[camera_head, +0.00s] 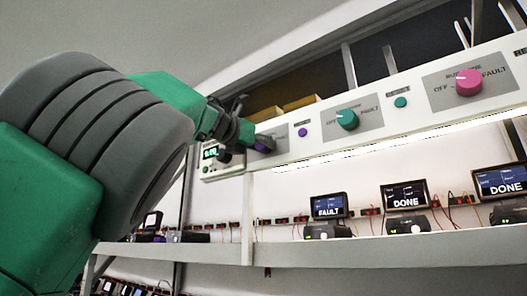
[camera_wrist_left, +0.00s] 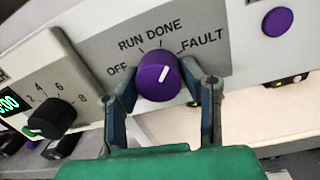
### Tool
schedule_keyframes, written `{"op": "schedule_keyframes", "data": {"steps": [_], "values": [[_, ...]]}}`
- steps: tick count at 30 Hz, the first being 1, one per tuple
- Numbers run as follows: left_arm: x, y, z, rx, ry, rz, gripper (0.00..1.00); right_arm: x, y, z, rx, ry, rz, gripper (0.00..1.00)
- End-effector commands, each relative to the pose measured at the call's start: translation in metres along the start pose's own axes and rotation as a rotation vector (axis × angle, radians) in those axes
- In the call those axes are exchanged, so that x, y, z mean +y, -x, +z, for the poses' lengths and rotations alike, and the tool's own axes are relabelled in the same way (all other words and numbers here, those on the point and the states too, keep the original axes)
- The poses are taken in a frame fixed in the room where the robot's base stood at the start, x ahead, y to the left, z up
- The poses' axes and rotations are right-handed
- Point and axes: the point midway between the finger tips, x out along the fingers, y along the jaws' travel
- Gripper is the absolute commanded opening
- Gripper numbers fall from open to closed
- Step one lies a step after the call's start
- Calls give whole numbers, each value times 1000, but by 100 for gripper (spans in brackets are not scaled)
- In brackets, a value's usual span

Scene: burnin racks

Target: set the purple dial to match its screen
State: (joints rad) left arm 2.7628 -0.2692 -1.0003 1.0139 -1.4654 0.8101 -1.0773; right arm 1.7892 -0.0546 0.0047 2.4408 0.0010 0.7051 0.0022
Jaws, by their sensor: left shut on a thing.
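The purple dial (camera_wrist_left: 155,82) sits on a grey plate marked OFF, RUN, DONE and FAULT. Its white pointer leans up and right, towards the FAULT side. My left gripper (camera_wrist_left: 168,84) has one finger on each side of the dial and is shut on it. In the head view, my left gripper (camera_head: 246,134) largely covers the purple dial (camera_head: 263,145). Below the panel, one screen (camera_head: 328,206) reads FAULT, and two others read DONE, a middle one (camera_head: 404,194) and a right one (camera_head: 499,180). I cannot tell which screen belongs to the purple dial. My right gripper is out of view.
A teal dial (camera_head: 347,120) and a pink dial (camera_head: 468,83) are further right on the panel. A purple button (camera_wrist_left: 277,22) is right of the plate. A black numbered knob (camera_wrist_left: 52,118) is close on the left. A shelf (camera_head: 400,247) with wires runs below.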

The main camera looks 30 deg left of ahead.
Motion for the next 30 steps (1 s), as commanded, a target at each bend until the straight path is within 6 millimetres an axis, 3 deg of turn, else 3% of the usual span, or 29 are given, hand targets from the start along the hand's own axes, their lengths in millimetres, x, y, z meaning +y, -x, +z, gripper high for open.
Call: {"op": "schedule_keyframes", "data": {"steps": [16,17,18,30], "values": [[0,0,1,-3,-24,-1,7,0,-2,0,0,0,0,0],[0,0,1,-3,-24,-1,42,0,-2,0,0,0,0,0],[0,0,1,-3,-24,-1,56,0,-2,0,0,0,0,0],[0,5,1,-2,-24,-1,56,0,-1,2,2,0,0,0]]}}
